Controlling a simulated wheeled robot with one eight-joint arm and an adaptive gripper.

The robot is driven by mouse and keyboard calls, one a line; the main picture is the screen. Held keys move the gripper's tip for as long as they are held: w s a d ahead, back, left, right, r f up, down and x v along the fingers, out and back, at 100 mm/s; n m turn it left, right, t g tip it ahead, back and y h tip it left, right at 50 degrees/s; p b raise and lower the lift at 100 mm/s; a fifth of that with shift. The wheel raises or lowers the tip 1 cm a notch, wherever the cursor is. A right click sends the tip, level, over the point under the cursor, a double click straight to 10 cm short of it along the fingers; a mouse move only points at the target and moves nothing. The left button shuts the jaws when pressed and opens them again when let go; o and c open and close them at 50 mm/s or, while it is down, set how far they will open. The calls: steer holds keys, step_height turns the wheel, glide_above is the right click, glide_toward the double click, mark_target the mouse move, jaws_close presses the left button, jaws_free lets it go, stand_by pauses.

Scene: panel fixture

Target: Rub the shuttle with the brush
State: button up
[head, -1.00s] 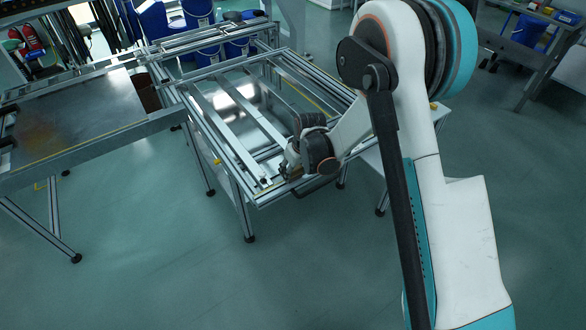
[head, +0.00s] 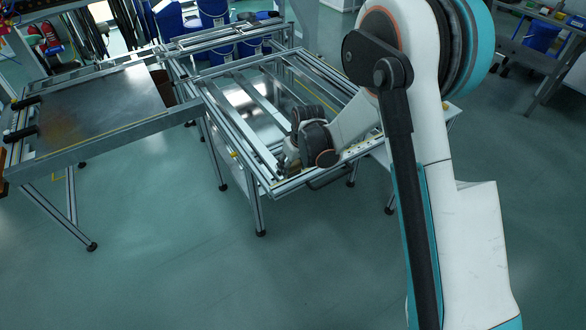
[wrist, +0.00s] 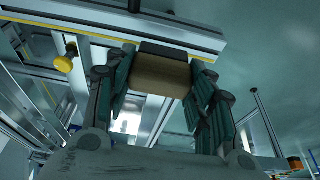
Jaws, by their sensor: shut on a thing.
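My gripper (wrist: 158,68) is shut on a brush (wrist: 161,80), a wooden block with a dark side, held between both fingers in the wrist view. The aluminium frame on legs, which I take to be the shuttle (head: 221,118), stands in the middle of the head view. In the wrist view a rail with a yellow stripe (wrist: 205,37) runs just beyond the brush. I cannot tell whether the brush touches it.
A bench with a metal plate (head: 95,105) adjoins the frame on the left. Blue bins (head: 214,12) stand behind. A yellow knob (wrist: 64,64) sits left of my gripper in the wrist view. The floor in front is clear.

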steer(key=shift+a+r+p, duration=0.1)
steer(key=shift+r+p, duration=1.15)
steer(key=shift+r, duration=1.25)
